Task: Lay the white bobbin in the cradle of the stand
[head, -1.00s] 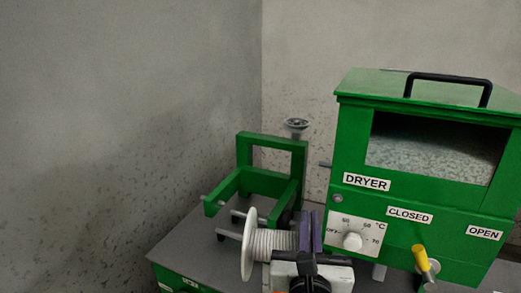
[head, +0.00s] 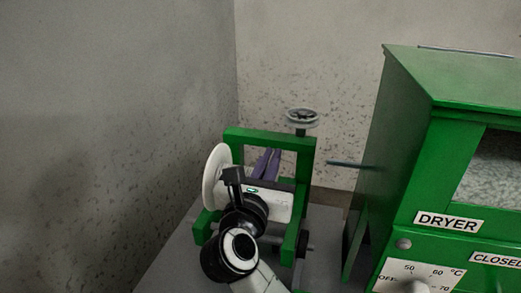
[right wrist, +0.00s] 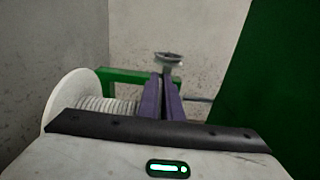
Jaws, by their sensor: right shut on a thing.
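The white bobbin (head: 214,178) shows in the head view mainly as its round left flange, on edge at the left side of the stand. My right gripper (head: 266,163) is shut on the bobbin, with its purple fingers inside the outline of the green stand (head: 270,137). The gripper body and wrist hide most of the bobbin and the cradle. In the right wrist view, the flange (right wrist: 68,98) and pale windings (right wrist: 110,104) lie left of the fingers (right wrist: 162,95). I cannot tell whether the bobbin touches the cradle. My left gripper is out of view.
The green dryer (head: 405,150) stands close on the right, with a thin rod (head: 350,164) between it and the stand. A small handwheel (head: 302,116) tops the stand's back. A grey tabletop (head: 168,257) is bare at front left. Walls close off the back and left.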

